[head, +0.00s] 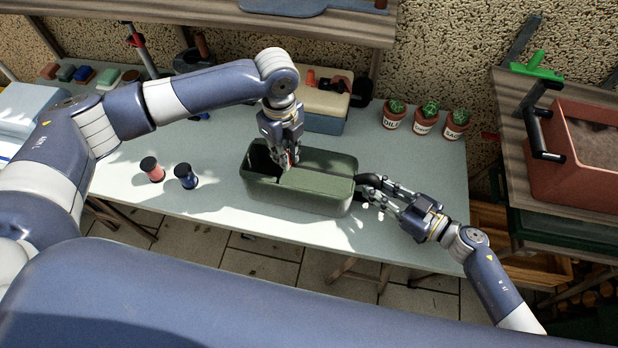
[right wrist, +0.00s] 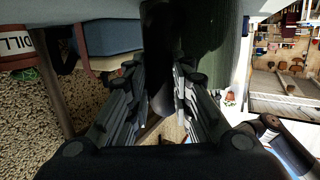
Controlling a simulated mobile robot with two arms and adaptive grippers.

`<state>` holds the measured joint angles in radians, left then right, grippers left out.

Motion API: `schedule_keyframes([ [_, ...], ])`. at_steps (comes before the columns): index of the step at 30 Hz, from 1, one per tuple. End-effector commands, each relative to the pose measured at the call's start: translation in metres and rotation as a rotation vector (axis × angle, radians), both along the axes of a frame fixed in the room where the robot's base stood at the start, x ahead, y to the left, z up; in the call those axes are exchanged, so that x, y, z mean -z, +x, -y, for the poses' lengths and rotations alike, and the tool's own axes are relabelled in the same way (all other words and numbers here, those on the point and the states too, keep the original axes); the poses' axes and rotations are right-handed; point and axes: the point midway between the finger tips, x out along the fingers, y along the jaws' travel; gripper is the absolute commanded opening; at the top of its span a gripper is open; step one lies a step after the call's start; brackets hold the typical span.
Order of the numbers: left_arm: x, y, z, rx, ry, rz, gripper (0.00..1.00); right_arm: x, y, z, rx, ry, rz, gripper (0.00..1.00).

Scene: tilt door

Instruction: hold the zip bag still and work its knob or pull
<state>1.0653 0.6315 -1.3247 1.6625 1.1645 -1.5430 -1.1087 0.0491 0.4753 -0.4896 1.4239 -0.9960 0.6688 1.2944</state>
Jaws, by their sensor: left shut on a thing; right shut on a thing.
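The zip bag (head: 318,197) is a dark green, box-shaped bag on the pale table. Its left part of the top shows a dark opening, and the right part is covered in green. My left gripper (head: 287,159) comes down from above and is shut at the edge between opening and cover; the pull is hidden by its fingers. My right gripper (head: 374,190) is shut on a black loop handle (head: 364,180) at the bag's right end. In the right wrist view the dark handle (right wrist: 160,90) stands between the fingers, beside the green bag wall (right wrist: 213,50).
A red spool (head: 152,170) and a blue spool (head: 186,177) stand left of the bag. Behind it is a blue and cream box (head: 325,105). Several potted herbs (head: 424,121) stand at the back right. A reddish planter (head: 580,145) is further right. The table's front edge is close to the bag.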

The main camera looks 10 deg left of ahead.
Motion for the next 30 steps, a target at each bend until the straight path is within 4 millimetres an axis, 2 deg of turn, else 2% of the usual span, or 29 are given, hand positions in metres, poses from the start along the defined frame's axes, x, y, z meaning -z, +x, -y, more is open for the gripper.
schedule_keyframes([
  [1, 0.000, 0.001, -0.005, -0.004, 0.003, 0.001, 0.00, 0.005, -0.002, 0.002, 0.001, -0.008, -0.006, 0.00],
  [30, 0.000, 0.002, -0.073, -0.005, 0.002, 0.000, 0.00, 0.005, -0.001, 0.002, 0.002, -0.008, -0.006, 0.00],
])
